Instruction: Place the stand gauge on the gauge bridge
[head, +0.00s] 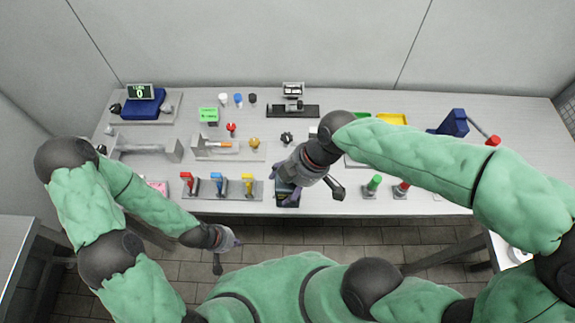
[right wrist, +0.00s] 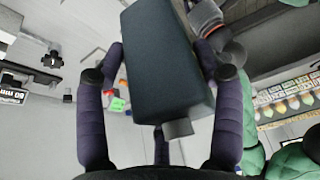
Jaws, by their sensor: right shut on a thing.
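My right gripper (head: 284,186) is shut on a dark block (head: 288,196) near the table's front edge. In the right wrist view the dark block (right wrist: 165,65) sits between the two fingers, with a short stub at its lower end. It may be the stand gauge; I cannot tell for sure. My left gripper (head: 232,240) hangs empty-looking in front of the table; its finger opening is too small to tell. A black base with an upright device (head: 293,110) stands at the back middle. I cannot tell which fixture is the gauge bridge; a grey fixture with upright ends (head: 145,150) stands at left.
A rack with red, blue and yellow tools (head: 220,193) stands left of the block, near the front edge. A second grey fixture (head: 238,152) holds an orange-handled item. Green (head: 372,186) and red upright pieces stand right. My right arm hides part of the table.

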